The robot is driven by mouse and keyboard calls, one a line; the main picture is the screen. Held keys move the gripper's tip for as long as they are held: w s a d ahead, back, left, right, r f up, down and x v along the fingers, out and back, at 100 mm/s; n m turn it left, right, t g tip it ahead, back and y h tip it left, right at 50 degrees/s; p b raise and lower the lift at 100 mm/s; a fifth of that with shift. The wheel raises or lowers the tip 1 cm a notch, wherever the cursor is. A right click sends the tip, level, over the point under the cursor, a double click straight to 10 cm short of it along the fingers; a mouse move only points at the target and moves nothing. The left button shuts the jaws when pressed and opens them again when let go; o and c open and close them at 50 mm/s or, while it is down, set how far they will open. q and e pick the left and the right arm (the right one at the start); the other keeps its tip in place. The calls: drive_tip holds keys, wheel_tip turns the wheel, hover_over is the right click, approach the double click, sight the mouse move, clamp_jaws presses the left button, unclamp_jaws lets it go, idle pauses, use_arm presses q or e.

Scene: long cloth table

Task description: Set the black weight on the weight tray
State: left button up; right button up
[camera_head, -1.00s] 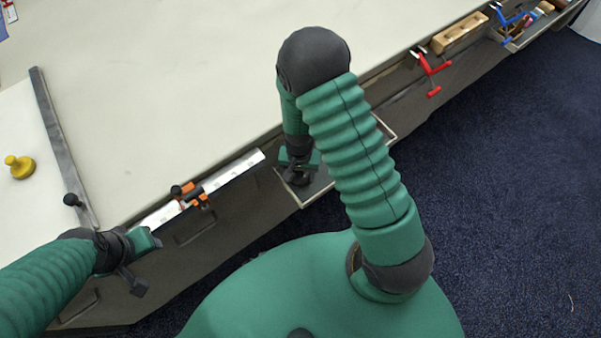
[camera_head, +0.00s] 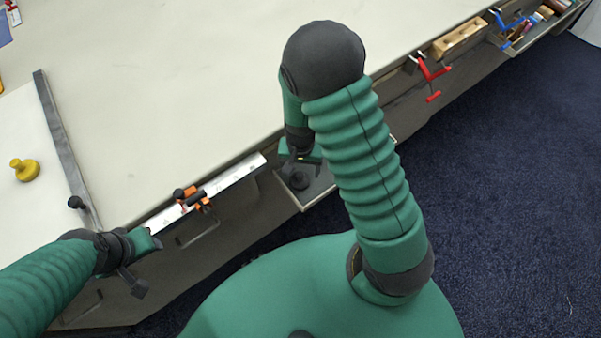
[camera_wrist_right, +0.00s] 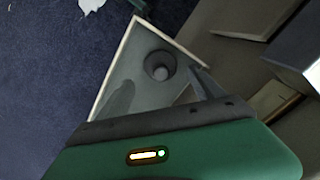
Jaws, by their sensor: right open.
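The black weight (camera_head: 299,181) stands in the grey weight tray (camera_head: 318,192), which hangs at the table's near edge. In the right wrist view the weight (camera_wrist_right: 159,66) is a dark round knob on the floor of the pale-rimmed tray (camera_wrist_right: 118,65). My right gripper (camera_head: 298,160) is over the tray, just above the weight. In the wrist view its two fingers (camera_wrist_right: 163,90) are spread apart, with nothing between them, and the weight shows beyond them. My left gripper (camera_head: 142,262) is by the table edge at the lower left, away from the tray; its jaws are unclear.
A white ruler strip (camera_head: 235,176) with an orange and black clamp (camera_head: 192,196) lies along the table edge, left of the tray. A yellow knob (camera_head: 27,170) and a grey bar (camera_head: 62,145) lie at left. A red clamp (camera_head: 431,75) and wooden block (camera_head: 459,38) are right.

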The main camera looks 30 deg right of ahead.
wheel_tip(320, 180, up, 8)
drive_tip(key=n, duration=0.1)
wheel_tip(320, 180, up, 8)
drive_tip(key=n+t, duration=0.3)
drive_tip(key=n, duration=0.4)
hover_over(299, 177)
drive_tip(key=s+a, duration=0.2)
drive_tip(key=s, duration=0.2)
drive_tip(key=shift+s+a+f+p, duration=0.1)
drive_tip(key=shift+a+f+p, duration=0.1)
drive_tip(key=shift+p, duration=0.25)
